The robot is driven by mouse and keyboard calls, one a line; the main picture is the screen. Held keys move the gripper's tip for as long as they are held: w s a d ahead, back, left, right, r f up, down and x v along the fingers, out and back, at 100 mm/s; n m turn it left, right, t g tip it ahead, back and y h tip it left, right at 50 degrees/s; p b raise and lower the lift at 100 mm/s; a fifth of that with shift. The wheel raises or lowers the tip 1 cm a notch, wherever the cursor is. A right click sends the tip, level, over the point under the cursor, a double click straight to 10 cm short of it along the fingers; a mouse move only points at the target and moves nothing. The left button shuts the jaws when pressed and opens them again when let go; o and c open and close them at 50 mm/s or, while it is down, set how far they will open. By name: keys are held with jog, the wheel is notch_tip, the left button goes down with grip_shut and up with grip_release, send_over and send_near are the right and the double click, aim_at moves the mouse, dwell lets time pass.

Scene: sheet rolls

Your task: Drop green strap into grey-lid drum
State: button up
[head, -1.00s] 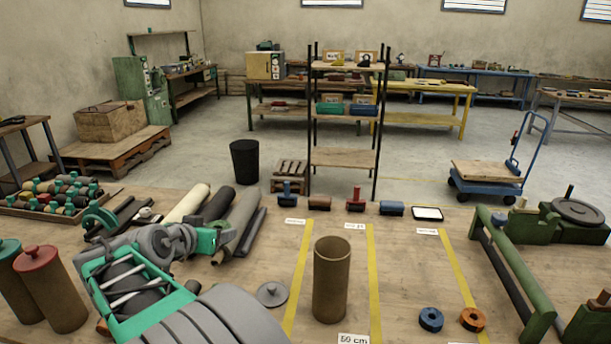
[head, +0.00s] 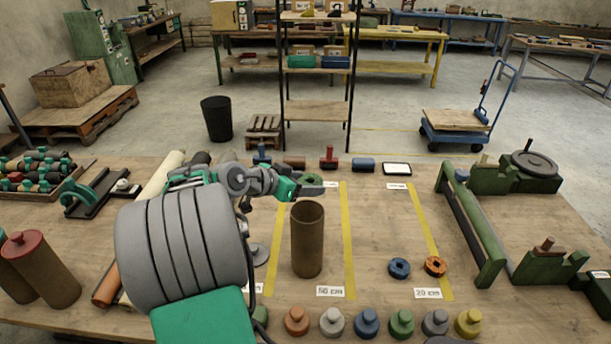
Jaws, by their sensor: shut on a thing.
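The brown drum (head: 307,248) stands upright and open at the middle of the table. A round grey lid (head: 260,254) lies on the table just left of it, partly hidden by my arm. My gripper (head: 304,188) is shut on the green strap (head: 313,180), a small dark green coil. In the picture the gripper and strap appear just above the drum's open rim. I cannot tell how exactly they line up with the opening in depth. The inside bottom of the drum is hidden.
Blue (head: 399,268) and orange (head: 436,266) rolled straps lie right of the drum. Several knobbed weights line the front edge. A green stand (head: 470,225) is at right. A red-lidded drum (head: 38,265) is at left. Yellow tape strips flank the drum.

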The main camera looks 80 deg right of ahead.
jog(key=shift+f, duration=0.9)
jog(key=o, duration=1.5)
jog(key=b+v, duration=0.2)
jog(key=v, duration=0.6)
